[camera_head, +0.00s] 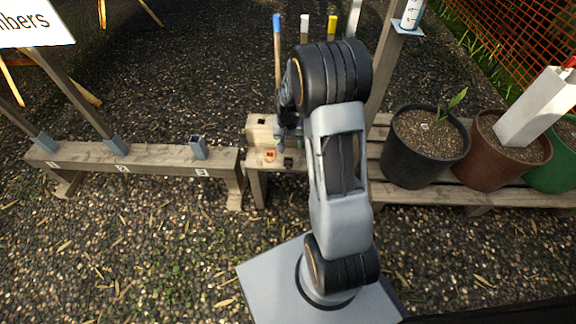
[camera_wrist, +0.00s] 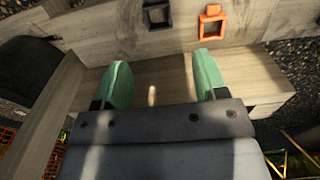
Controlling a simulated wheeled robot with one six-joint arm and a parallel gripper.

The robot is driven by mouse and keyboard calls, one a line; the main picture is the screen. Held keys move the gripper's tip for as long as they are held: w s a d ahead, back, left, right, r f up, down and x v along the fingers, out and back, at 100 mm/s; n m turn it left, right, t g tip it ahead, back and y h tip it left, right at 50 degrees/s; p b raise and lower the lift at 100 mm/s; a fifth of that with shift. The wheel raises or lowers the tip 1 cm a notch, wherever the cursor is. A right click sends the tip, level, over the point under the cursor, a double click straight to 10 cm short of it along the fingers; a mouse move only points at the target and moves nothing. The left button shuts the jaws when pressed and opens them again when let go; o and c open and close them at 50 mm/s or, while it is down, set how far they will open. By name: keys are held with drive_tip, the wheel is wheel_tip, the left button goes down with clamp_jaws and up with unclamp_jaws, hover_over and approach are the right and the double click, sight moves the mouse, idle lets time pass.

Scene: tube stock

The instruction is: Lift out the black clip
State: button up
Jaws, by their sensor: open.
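The black clip (camera_wrist: 156,14) sits on a wooden board at the top edge of the wrist view, partly cut off by the frame. It also shows as a small dark shape beside my arm in the head view (camera_head: 288,162). My gripper (camera_wrist: 162,66) is open, its two green fingers apart with nothing between them. The clip lies beyond the fingertips, roughly in line with the gap and not touching them. In the head view my arm mostly hides the gripper. An orange clip (camera_wrist: 212,20) is just right of the black one; it also shows in the head view (camera_head: 269,155).
A long wooden beam with grey sockets (camera_head: 198,148) and number labels runs left. A black pot (camera_head: 400,158), a brown pot (camera_head: 480,172) and a green pot stand on a slatted bench at right. Several coloured-top stakes (camera_head: 277,50) rise behind my arm. The gravel in front is open.

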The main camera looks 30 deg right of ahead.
sight(289, 158)
drive_tip(key=shift+f+b, duration=2)
drive_tip(key=shift+f, duration=2.25)
drive_tip(key=shift+r, duration=0.1)
drive_tip(key=c, duration=1)
